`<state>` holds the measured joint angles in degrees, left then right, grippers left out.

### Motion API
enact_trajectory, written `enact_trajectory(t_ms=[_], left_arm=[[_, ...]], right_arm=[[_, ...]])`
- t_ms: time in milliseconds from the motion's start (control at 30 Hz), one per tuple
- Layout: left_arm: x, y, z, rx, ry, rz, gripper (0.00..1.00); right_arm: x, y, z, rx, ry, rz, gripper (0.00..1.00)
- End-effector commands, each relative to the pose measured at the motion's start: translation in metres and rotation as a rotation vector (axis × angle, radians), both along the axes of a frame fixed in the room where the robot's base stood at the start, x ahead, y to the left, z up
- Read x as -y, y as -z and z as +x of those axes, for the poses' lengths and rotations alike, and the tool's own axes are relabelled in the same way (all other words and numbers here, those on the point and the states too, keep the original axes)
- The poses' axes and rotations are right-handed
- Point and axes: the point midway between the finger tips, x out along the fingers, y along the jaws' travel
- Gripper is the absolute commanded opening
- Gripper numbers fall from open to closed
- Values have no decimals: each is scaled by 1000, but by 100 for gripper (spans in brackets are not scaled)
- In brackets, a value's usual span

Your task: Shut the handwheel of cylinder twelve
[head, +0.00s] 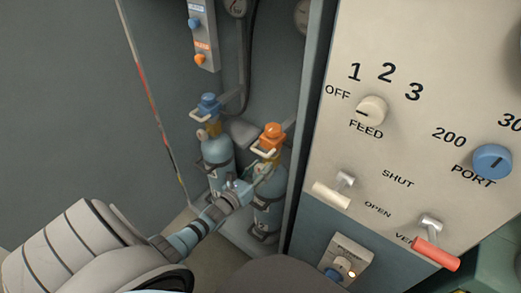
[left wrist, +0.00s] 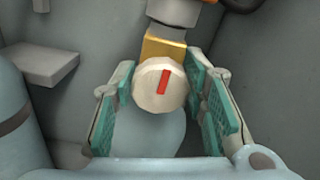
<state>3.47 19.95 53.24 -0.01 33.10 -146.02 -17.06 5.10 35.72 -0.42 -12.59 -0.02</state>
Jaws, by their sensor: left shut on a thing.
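My left gripper (head: 254,178) reaches into the cabinet at the right-hand cylinder (head: 268,212), which is pale blue with an orange top (head: 272,136). In the left wrist view, the handwheel (left wrist: 152,88) is a cream round knob with a red bar, below a brass valve body (left wrist: 163,48). The green-padded fingers of my left gripper (left wrist: 160,85) are shut on it, one on each side. The red bar stands nearly upright, its top leaning slightly right. In the head view the handwheel is mostly hidden by the gripper. I cannot read any cylinder number. My right gripper is not in view.
A second cylinder (head: 217,152) with a blue top (head: 208,104) stands close on the left. The cabinet's right wall (head: 307,130) is close to the gripper. A cream panel (head: 440,60) with knobs and levers stands to the right. A switch strip (head: 203,35) hangs above.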

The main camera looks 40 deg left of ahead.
Motion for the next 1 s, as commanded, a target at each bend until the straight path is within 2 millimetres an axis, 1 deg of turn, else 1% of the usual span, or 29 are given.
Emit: enact_trajectory(t_ms=[233,267,300,367,633,733,767,867,1000], left_arm=[[0,2,-1,-4,0,0,12],[0,2,-1,-4,0,0,44],[0,2,-1,-4,0,0,51],[0,1,-1,-3,0,0,60],[0,1,0,-1,0,-1,60],[0,1,-6,-2,0,-1,60],[0,1,-10,-2,0,-1,60],[1,2,-32,-5,1,-1,60],[2,2,-72,-6,1,-1,60]], right_arm=[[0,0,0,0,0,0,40],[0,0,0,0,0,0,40],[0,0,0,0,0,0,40],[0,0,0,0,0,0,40],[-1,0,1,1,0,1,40],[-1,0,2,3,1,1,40],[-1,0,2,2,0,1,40],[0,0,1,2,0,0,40],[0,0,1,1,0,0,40]])
